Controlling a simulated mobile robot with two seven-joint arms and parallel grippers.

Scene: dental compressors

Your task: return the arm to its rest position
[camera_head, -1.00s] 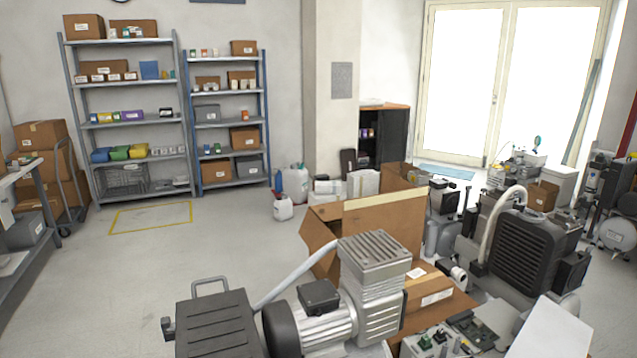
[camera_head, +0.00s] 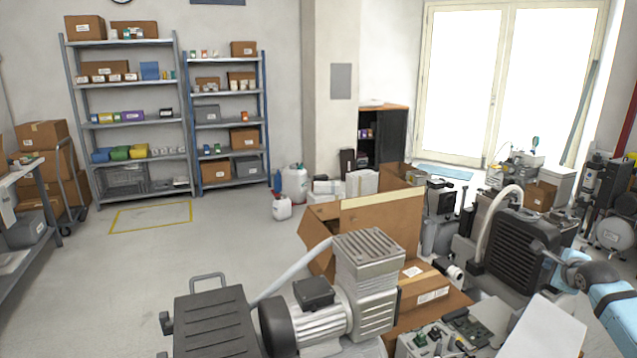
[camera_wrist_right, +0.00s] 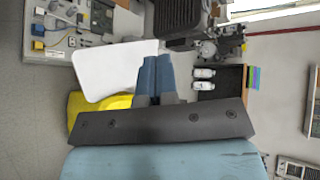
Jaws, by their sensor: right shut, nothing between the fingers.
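My right arm (camera_head: 612,298) comes in from the right edge of the head view, with light blue and grey links. Its end (camera_head: 545,250) reaches in front of the dark finned compressor at the right; I cannot tell whether it touches. In the right wrist view my right gripper (camera_wrist_right: 156,60) shows two blue fingers side by side, shut with nothing between them. The fingers overlap the edge of a white panel (camera_wrist_right: 110,68) in that view. My left gripper is not in view.
A grey compressor (camera_head: 370,255) stands in front, beside an open cardboard box (camera_head: 385,222). A dark finned compressor (camera_head: 515,240) and a white sheet (camera_head: 545,328) are near my right arm. Shelves (camera_head: 130,120) stand at the back left. The floor at left centre is clear.

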